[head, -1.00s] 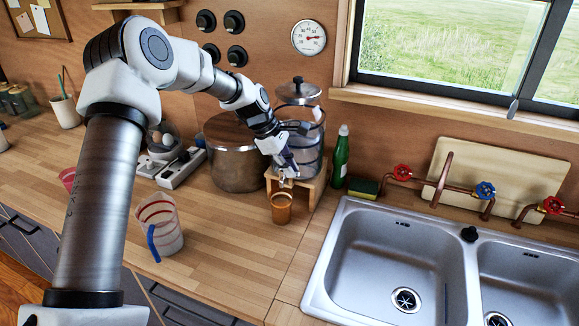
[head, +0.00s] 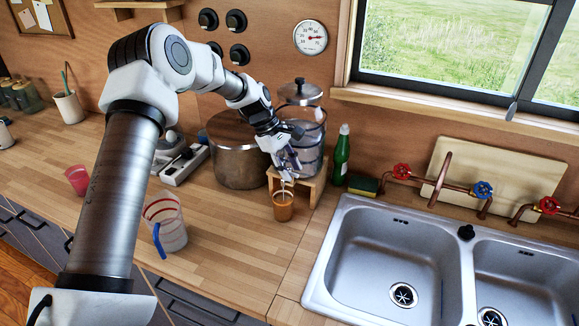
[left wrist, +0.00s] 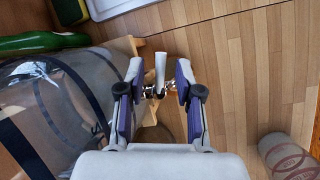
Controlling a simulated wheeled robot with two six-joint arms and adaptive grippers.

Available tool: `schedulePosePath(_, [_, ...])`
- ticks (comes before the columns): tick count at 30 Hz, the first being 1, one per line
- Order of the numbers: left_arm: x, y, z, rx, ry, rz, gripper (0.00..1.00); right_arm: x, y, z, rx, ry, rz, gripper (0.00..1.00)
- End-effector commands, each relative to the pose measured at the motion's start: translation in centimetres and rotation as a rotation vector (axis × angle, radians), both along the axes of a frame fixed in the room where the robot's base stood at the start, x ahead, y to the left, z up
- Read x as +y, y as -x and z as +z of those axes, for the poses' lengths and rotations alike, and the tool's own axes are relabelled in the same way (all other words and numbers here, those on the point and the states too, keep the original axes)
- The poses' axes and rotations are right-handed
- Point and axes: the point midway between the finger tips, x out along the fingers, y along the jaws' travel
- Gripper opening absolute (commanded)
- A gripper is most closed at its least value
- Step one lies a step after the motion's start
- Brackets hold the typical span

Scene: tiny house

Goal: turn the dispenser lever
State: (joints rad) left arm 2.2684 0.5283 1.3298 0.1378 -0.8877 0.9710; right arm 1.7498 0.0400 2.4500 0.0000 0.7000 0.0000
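The glass dispenser (head: 308,115) with black bands stands on a small wooden stand (head: 311,190) beside the sink. Its metal tap (left wrist: 152,91) and pale lever (left wrist: 160,72) show in the left wrist view. My left gripper (head: 287,170) is in front of the dispenser at the tap. In the left wrist view its two fingers (left wrist: 159,84) are apart, one on each side of the lever, with a gap visible around it. An orange cup (head: 283,208) stands under the tap; a thin pale streak shows above it, and I cannot tell whether it is liquid. My right gripper is not in view.
A large lidded pot (head: 236,158) stands left of the dispenser, and a green bottle (head: 341,157) and sponge (head: 363,184) to its right. A striped pitcher (head: 170,232) is on the counter. The sink (head: 345,235) lies to the right.

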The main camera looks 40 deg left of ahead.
Motion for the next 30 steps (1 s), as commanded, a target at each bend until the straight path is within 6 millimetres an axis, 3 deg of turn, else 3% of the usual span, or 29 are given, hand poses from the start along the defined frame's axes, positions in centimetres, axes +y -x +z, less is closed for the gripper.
schedulePosePath(10, [0.4, 0.1, 0.9, -0.002, 0.001, 0.002, 0.36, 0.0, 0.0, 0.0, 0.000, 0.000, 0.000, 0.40])
schedulePosePath(22, [4.0, 1.5, 9.2, -0.004, -0.001, 0.001, 0.36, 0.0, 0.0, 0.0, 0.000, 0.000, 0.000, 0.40])
schedulePosePath(30, [4.7, 1.9, 10.9, 0.001, 0.000, 0.001, 0.36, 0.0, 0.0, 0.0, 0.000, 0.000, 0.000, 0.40])
